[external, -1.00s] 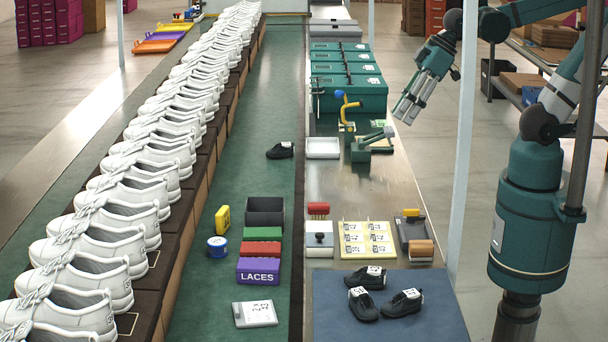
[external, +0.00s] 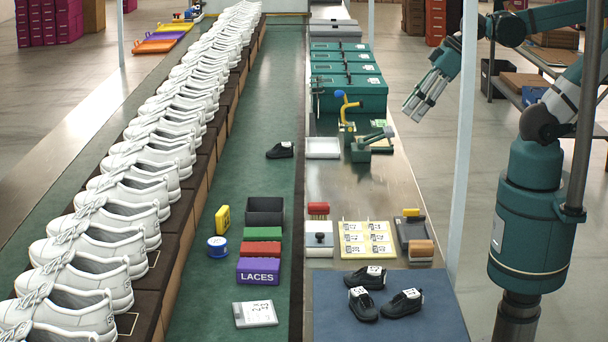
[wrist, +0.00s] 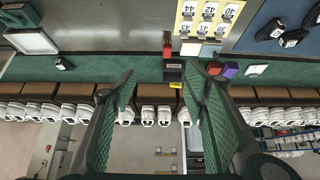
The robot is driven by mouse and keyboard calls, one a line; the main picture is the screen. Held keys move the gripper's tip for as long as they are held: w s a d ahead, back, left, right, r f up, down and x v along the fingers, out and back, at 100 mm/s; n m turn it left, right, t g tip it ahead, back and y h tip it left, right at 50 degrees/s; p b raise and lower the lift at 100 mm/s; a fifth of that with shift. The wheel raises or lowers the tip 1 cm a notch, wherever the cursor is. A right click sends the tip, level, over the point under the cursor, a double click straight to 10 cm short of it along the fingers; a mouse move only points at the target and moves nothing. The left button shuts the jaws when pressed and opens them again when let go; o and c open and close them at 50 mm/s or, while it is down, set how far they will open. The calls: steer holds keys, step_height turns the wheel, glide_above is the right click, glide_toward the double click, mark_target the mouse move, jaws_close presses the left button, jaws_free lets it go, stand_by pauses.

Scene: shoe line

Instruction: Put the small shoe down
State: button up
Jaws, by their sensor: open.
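A small black shoe with a white label (external: 280,151) stands alone on the green belt, left of the metal bench; it also shows at the left of the wrist view (wrist: 63,63). Three more small black shoes (external: 400,304) with white labels stand close together on the blue mat (external: 430,331) at the front of the bench. My gripper (external: 412,114) is open and empty, raised in the air over the right side of the bench, well apart from every shoe. Its two green-padded fingers (wrist: 160,76) stand wide apart in the wrist view, with nothing between them.
A row of large white shoes (external: 130,190) fills the left line. A white post (external: 462,150) rises near my arm.

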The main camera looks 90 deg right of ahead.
steer(key=w+a+m+g+y, duration=0.2)
steer(key=w+a+m, duration=0.2)
steer(key=w+a, duration=0.65)
steer(key=m+g+y, duration=0.2)
steer(key=m+g, duration=0.5)
steer(key=m, duration=0.2)
glide_above(359, 292)
steer(key=w+d, duration=0.1)
steer(key=d, duration=0.2)
steer(key=f, duration=2.2)
steer(key=shift+a+f+p, duration=0.2)
steer(key=shift+f+p, duration=0.1)
steer(key=shift+f, duration=0.1)
steer(key=shift+s+a+f+m, duration=0.15)
steer(key=shift+a+f, duration=0.1)
steer(key=shift+f, duration=0.3)
steer(key=shift+s+a+f+m, duration=0.1)
steer(key=shift+a+f+m, duration=0.1)
steer(key=shift+f, duration=0.35)
